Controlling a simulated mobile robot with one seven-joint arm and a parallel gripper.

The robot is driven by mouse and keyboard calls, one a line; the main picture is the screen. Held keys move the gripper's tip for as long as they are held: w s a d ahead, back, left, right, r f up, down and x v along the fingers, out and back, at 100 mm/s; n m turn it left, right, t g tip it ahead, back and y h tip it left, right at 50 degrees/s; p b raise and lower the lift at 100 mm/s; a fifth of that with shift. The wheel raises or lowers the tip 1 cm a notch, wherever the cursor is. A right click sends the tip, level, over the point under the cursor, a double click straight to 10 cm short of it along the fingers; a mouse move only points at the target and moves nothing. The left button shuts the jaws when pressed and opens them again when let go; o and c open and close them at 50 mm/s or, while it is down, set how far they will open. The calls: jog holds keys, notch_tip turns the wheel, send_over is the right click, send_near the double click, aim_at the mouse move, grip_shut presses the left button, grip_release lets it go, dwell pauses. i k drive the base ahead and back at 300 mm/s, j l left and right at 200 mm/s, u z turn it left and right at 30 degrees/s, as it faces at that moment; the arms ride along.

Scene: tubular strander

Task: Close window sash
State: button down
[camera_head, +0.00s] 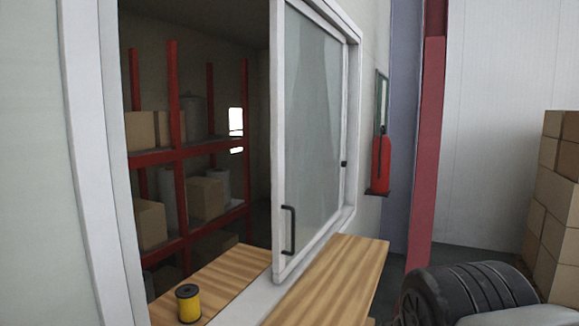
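The window sash (314,130) is a white-framed glass pane on the right side of the window. Its left edge carries a dark vertical bar handle (288,230) low down. The white window frame (92,170) stands at the left. Between this frame and the sash's left edge is a wide open gap, through which the room behind shows. The sash stands upright at the track above the sill. My gripper is not in view, and nothing is seen touching the handle.
A wooden ledge (335,275) runs below the sash, and a wooden surface (235,280) inside holds a yellow-and-black spool (188,303). Red shelving (175,150) with boxes stands behind. A red extinguisher (381,165) hangs right of the window. Boxes (555,200) are stacked far right.

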aim_at(306, 180)
jog(key=k, duration=0.75)
jog(key=k+u, duration=0.25)
jog(key=u, duration=0.25)
jog(key=k+j+u, duration=0.15)
jog(key=u, duration=0.35)
jog(key=i+l+u, duration=0.1)
jog(key=l, duration=0.3)
jog(key=l+u, duration=0.15)
jog(key=l, duration=0.25)
jog(key=i+l, duration=0.2)
jog(key=l, duration=0.45)
jog(key=i+l, duration=0.15)
jog(key=l, duration=0.5)
jog(key=i+l, duration=0.2)
jog(key=l, duration=0.45)
jog(key=i+l, duration=0.15)
jog(key=l, duration=0.5)
jog(key=i+l, duration=0.2)
jog(key=l, duration=0.45)
jog(key=i+l, duration=0.15)
jog(key=l, duration=0.5)
jog(key=i+l, duration=0.2)
jog(key=l, duration=0.45)
jog(key=i+l, duration=0.15)
jog(key=l, duration=0.5)
